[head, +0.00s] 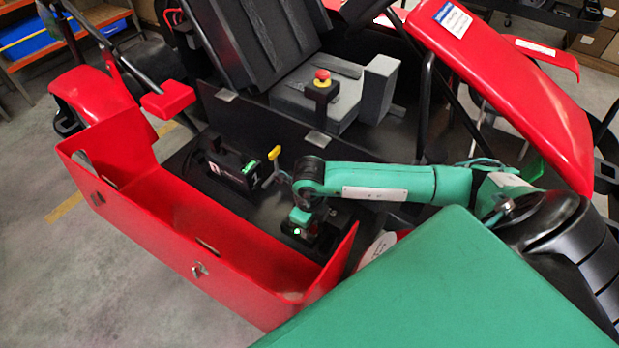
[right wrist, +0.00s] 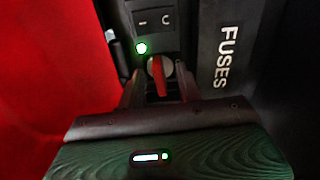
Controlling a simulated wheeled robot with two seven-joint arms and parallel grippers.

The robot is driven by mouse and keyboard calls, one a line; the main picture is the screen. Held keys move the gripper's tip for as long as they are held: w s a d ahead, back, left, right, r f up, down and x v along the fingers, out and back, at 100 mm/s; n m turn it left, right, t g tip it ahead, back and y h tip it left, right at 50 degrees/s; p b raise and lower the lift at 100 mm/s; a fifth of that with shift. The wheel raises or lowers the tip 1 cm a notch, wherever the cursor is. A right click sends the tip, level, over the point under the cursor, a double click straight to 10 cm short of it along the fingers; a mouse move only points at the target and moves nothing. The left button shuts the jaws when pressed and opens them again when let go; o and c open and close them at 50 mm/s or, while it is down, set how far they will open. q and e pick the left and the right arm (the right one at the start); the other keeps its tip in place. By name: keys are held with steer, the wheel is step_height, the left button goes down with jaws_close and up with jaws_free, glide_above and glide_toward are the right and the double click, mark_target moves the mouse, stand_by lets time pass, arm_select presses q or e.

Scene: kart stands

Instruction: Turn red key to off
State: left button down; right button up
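The red key (right wrist: 160,76) shows in the right wrist view on a dark panel, just below a lit round green light (right wrist: 141,48). It looks slightly tilted. My right gripper (right wrist: 160,88) has one dark finger on each side of the key, apart from each other, with small gaps to it. In the head view my right gripper (head: 306,217) points down over the small panel with a green light (head: 297,232); the key there is hidden or too small to tell. My left gripper is in neither view.
A panel marked FUSES (right wrist: 226,57) is right of the key. A red side box (head: 200,265) of the kart borders the panel. A red emergency button (head: 322,75) and a yellow-tipped lever (head: 274,153) stand nearby.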

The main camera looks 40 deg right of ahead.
steer(key=shift+c, duration=0.3)
jaws_close()
steer(key=shift+f+n+b, duration=0.1)
steer(key=shift+n+b, duration=0.3)
steer(key=shift+b, duration=0.05)
steer(key=shift+n+b, duration=1.45)
steer(key=shift+n, duration=0.25)
steer(key=shift+n+b, duration=0.55)
steer(key=shift+n, duration=0.15)
steer(key=shift+n, duration=0.3)
